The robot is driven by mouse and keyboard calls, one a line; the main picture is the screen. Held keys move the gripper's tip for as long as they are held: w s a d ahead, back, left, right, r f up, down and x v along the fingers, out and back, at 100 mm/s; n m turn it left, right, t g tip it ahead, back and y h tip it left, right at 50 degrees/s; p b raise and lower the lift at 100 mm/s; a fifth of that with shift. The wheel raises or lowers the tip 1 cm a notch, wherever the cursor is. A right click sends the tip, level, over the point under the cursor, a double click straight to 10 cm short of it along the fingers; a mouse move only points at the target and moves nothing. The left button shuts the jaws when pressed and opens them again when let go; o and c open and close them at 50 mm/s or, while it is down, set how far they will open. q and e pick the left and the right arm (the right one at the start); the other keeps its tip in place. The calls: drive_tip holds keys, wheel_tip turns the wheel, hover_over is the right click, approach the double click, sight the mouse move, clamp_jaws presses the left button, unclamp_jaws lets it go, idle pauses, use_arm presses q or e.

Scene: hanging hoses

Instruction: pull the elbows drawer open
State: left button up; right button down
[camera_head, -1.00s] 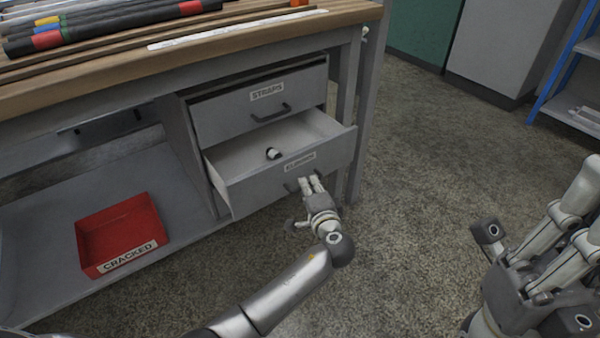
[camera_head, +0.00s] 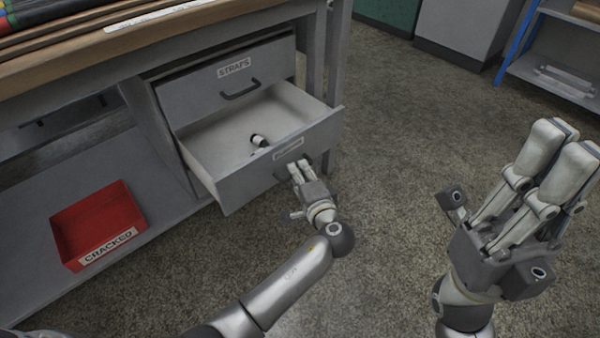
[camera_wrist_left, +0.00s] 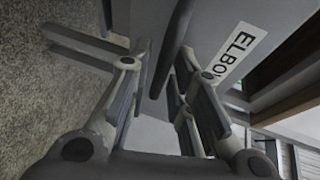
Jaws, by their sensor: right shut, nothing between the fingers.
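The elbows drawer (camera_head: 270,172) is the lower grey drawer under the bench and stands well open. A small black-and-white piece (camera_head: 259,141) lies inside it. My left gripper (camera_head: 298,170) is at the drawer front, its fingers on either side of the dark handle, shut on it. In the left wrist view the handle (camera_wrist_left: 176,48) runs between the fingers, beside the partly hidden elbows label (camera_wrist_left: 238,52). My right gripper (camera_head: 560,150) is shut and empty, raised at the right, away from the bench.
The straps drawer (camera_head: 200,98) above is nearly closed. A red bin (camera_head: 100,225) marked CRACKED sits on the lower shelf to the left. Hoses (camera_head: 40,12) lie on the bench top. The floor (camera_head: 400,130) right of the bench is clear; a blue-framed rack (camera_head: 520,45) stands far right.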

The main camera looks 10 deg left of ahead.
use_arm(q)
drive_tip(key=shift+o, duration=0.6)
drive_tip(key=v, duration=0.7)
drive_tip(key=shift+s, duration=0.2)
drive_tip(key=shift+d, duration=0.15)
